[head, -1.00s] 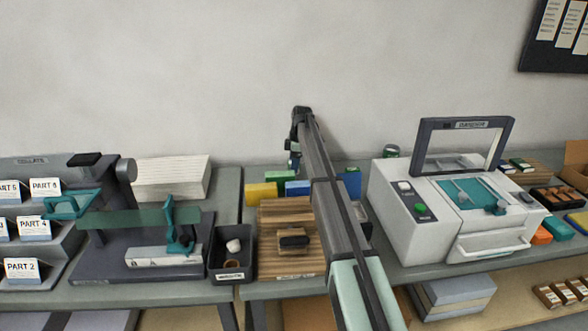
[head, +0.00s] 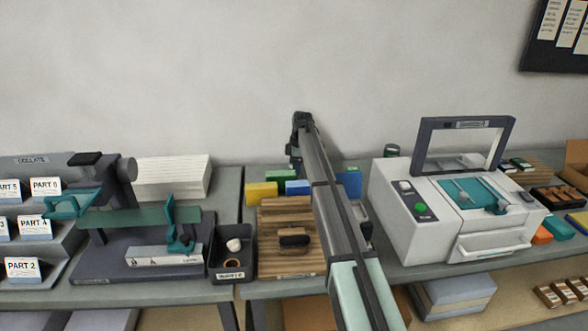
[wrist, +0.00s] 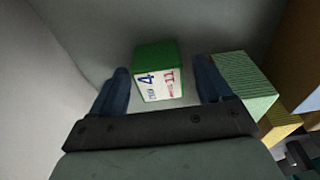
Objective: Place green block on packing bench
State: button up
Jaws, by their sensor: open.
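A green block (wrist: 155,58) with a white printed face lies between the fingers of my gripper (wrist: 161,75) in the wrist view. The fingers are open, with a gap on each side of the block. In the head view my gripper (head: 295,160) hangs near the wall at the back of the bench, partly hidden by my arm. A green block (head: 279,176) shows there just left of it, behind yellow and blue blocks. I cannot tell for sure which surface is the packing bench.
A ribbed pale green block (wrist: 243,84) and a yellow block (wrist: 279,126) stand right of the fingers. A slatted wooden board (head: 275,255), a dark bin (head: 218,262) and a white machine (head: 400,240) stand nearby. A press (head: 130,262) is at left.

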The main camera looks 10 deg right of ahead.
notch_tip(320, 180, up, 12)
jog(key=d, duration=0.1)
jog(key=shift+d, duration=0.4)
dwell(0.3)
